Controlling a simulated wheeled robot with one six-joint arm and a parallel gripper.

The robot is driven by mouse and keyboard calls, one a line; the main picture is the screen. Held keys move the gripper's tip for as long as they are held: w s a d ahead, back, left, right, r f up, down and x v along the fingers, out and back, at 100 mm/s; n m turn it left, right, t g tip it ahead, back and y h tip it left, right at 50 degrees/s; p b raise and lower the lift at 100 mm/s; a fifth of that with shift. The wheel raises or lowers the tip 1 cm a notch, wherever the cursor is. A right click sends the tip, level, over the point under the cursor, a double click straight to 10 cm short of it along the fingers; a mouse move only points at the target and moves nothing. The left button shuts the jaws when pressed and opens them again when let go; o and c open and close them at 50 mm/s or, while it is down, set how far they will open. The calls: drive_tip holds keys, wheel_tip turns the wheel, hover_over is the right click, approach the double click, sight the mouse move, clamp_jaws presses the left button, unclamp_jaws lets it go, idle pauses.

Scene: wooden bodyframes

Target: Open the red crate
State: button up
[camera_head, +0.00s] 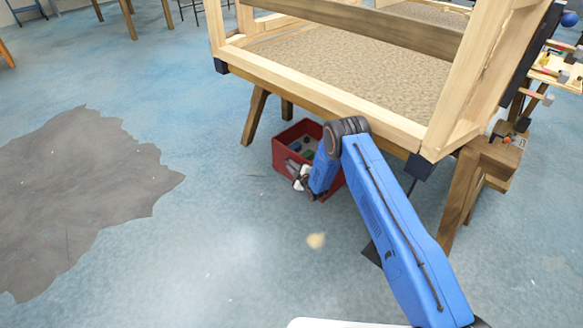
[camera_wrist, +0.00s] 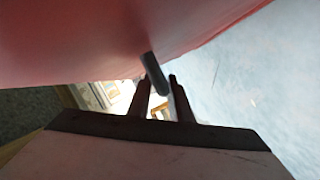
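The red crate (camera_head: 281,157) stands on the floor under the wooden frame. In the head view its top looks open, with green and grey items inside. In the wrist view a red surface (camera_wrist: 85,35), likely the crate, fills the upper part. A short grey bar (camera_wrist: 154,72) sticks out from it, like a handle. My gripper (camera_head: 301,178) is at the crate's near side, and my blue arm hides part of the crate. In the wrist view my gripper's two dark fingers (camera_wrist: 160,82) are apart, with the bar between their tips. I cannot tell whether they touch it.
The wooden frame (camera_head: 330,103) and its trestle leg (camera_head: 256,115) stand close above and beside the crate. A second trestle (camera_head: 459,195) is at the right. The floor (camera_head: 215,220) at the left and in front is clear, with a grey patch (camera_head: 75,195).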

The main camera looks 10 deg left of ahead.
clamp_jaws()
drive_tip(key=shift+a, duration=0.1)
drive_tip(key=s+a, duration=1.2)
drive_tip(key=s, duration=0.4)
drive_tip(key=s+a, duration=1.2)
drive_tip(key=s, duration=0.3)
drive_tip(key=shift+s+a, duration=0.4)
unclamp_jaws()
